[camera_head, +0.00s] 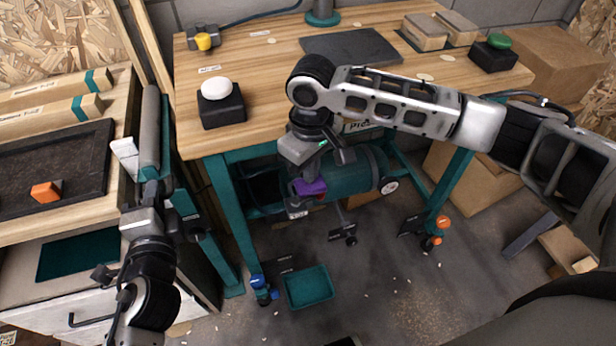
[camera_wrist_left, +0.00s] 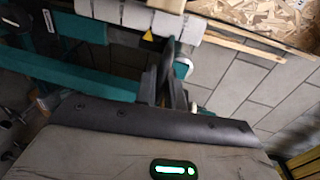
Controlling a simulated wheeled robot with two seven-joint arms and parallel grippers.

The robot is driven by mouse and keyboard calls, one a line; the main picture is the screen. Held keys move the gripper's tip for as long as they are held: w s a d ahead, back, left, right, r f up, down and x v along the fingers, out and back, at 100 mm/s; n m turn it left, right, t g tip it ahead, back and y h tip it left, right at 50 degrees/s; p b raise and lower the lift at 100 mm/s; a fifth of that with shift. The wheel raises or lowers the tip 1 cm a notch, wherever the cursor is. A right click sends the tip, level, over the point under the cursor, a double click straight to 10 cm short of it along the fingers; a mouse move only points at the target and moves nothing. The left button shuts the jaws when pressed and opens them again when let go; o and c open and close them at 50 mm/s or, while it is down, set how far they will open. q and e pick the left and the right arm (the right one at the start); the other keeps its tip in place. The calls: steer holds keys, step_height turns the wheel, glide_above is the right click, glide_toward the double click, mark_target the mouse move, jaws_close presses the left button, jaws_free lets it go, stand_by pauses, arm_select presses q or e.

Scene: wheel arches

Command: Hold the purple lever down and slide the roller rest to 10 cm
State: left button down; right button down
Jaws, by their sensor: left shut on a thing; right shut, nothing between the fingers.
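The roller rest, a long grey roller (camera_head: 149,125) on a teal frame, stands at the left bench's right edge. My left gripper (camera_head: 150,190) is at its near end, shut on a part of it that the fingers mostly hide. The purple lever (camera_head: 311,188) is under the front of the main bench. My right gripper (camera_head: 322,150) is shut and empty just above the lever; I cannot tell whether they touch. The scale reading is not legible.
The main bench (camera_head: 260,125) carries a black box with a white button (camera_head: 216,88) and a dark mat (camera_head: 350,47). A teal tank (camera_head: 350,172) is below it. A teal tray (camera_head: 308,287) lies on the floor. An orange block (camera_head: 46,191) is on the left bench.

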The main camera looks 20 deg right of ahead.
arm_select(q)
steer(key=shift+a+r, duration=0.1)
arm_select(e)
steer(key=shift+r, duration=2.25)
arm_select(q)
steer(key=c, duration=1.2)
jaws_free()
steer(key=shift+c, duration=0.2)
steer(key=s, duration=0.7)
steer(key=shift+r, duration=0.4)
steer(key=shift+d, duration=0.2)
arm_select(e)
steer(key=shift+a+f, duration=0.1)
